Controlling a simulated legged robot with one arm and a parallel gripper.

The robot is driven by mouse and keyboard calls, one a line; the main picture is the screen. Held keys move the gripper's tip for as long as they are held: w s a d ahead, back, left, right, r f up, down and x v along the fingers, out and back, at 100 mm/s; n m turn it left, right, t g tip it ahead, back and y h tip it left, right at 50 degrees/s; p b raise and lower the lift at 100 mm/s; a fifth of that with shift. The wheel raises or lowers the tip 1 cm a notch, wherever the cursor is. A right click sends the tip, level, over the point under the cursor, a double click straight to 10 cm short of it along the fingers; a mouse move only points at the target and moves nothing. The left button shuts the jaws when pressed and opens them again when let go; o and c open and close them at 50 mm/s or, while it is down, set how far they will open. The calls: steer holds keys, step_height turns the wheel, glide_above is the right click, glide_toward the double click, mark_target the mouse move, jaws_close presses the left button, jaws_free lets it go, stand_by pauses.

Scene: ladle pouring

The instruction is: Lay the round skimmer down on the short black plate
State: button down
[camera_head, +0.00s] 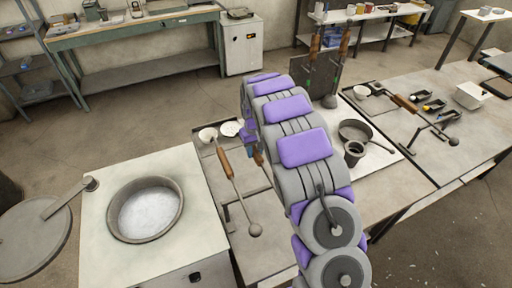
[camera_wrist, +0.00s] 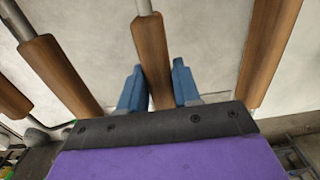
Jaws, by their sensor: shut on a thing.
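My gripper (camera_wrist: 157,95) shows in the wrist view with its blue fingers either side of a wooden handle (camera_wrist: 150,50), shut on it. A metal shaft runs from that handle's top edge. The join between disc and handle is hidden. A dark-edged strip (camera_head: 228,213) on the bench left of my arm may be the short black plate; its outline is unclear.
A ladle with a wooden handle (camera_head: 225,163) lies close left of my gripper. A large pan (camera_head: 145,209) of pale contents sits left. More handles (camera_wrist: 60,75) flank my fingers in the wrist view. A pan (camera_head: 355,132) and a dark cup (camera_head: 354,153) stand right of my arm.

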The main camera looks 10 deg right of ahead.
steer(key=shift+a+f, duration=0.1)
steer(key=shift+f, duration=0.25)
steer(key=shift+d, duration=0.5)
steer(key=shift+a+f, duration=0.2)
steer(key=shift+a, duration=0.15)
steer(key=c, duration=1.2)
jaws_free()
steer(key=shift+c, duration=0.2)
steer(key=o, duration=0.5)
steer(key=shift+d, duration=0.25)
steer(key=shift+a, duration=0.1)
